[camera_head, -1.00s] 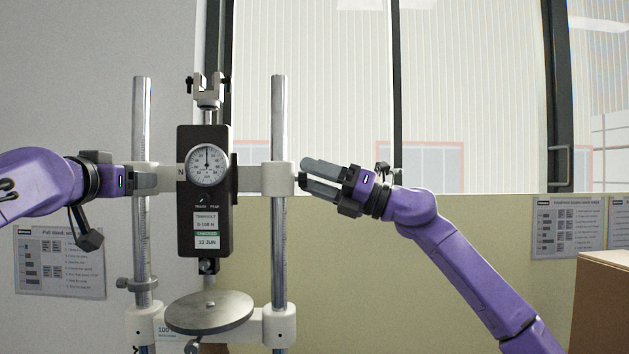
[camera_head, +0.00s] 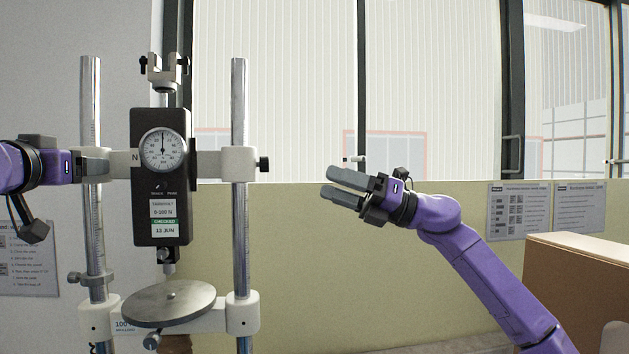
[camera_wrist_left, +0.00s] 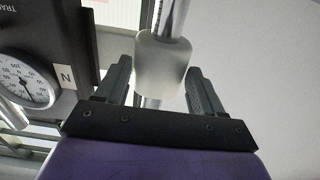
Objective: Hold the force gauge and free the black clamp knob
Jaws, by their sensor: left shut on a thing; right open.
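The force gauge (camera_head: 162,215) is a black box with a round dial, upright on a white crossbar between two steel posts. The black clamp knob (camera_head: 264,164) sticks out of the right end of the crossbar, at the right post's white collar (camera_head: 238,164). My left gripper (camera_head: 92,166) is shut on the crossbar's left collar (camera_wrist_left: 160,65); in the left wrist view its fingers (camera_wrist_left: 158,90) lie on either side of this collar. My right gripper (camera_head: 328,182) is open and empty, right of the knob and apart from it, slightly lower.
A round metal plate (camera_head: 169,303) sits under the gauge on the lower crossbar (camera_head: 214,321). A low yellowish partition (camera_head: 330,270) and windows stand behind. A cardboard box (camera_head: 580,290) is at the lower right. The space between knob and right gripper is clear.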

